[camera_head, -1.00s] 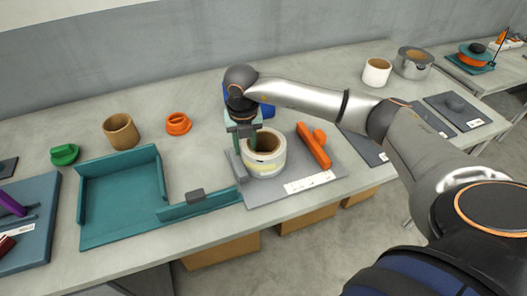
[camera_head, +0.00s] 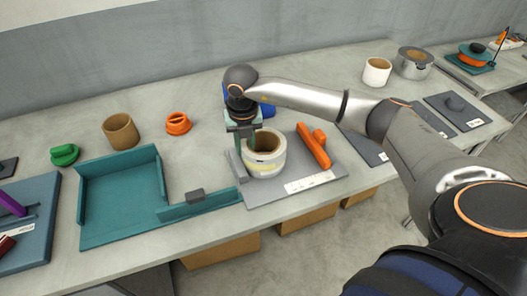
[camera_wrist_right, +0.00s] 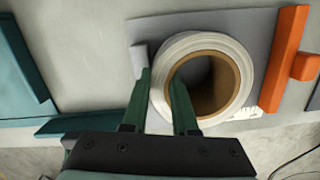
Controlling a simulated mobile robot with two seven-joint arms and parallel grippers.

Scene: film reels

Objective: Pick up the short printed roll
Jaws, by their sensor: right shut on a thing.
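The short printed roll (camera_head: 267,165) is a white ring with yellowish printing and a brown core. It stands upright on a grey mat (camera_head: 262,194) in the head view. My right gripper (camera_head: 246,148) comes down over its left side and is shut on its wall. In the right wrist view, the roll (camera_wrist_right: 208,42) shows from above. There the right gripper (camera_wrist_right: 160,88) has one green finger inside the core and one outside the wall. The roll appears to rest on the mat. My left gripper is not in view.
An orange holder (camera_head: 314,146) lies right of the roll. A blue thing is partly hidden behind my wrist. A teal tray (camera_head: 120,218) is to the left. A brown core (camera_head: 121,131) and an orange ring (camera_head: 178,123) stand behind it. A white roll (camera_head: 377,72) stands back right.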

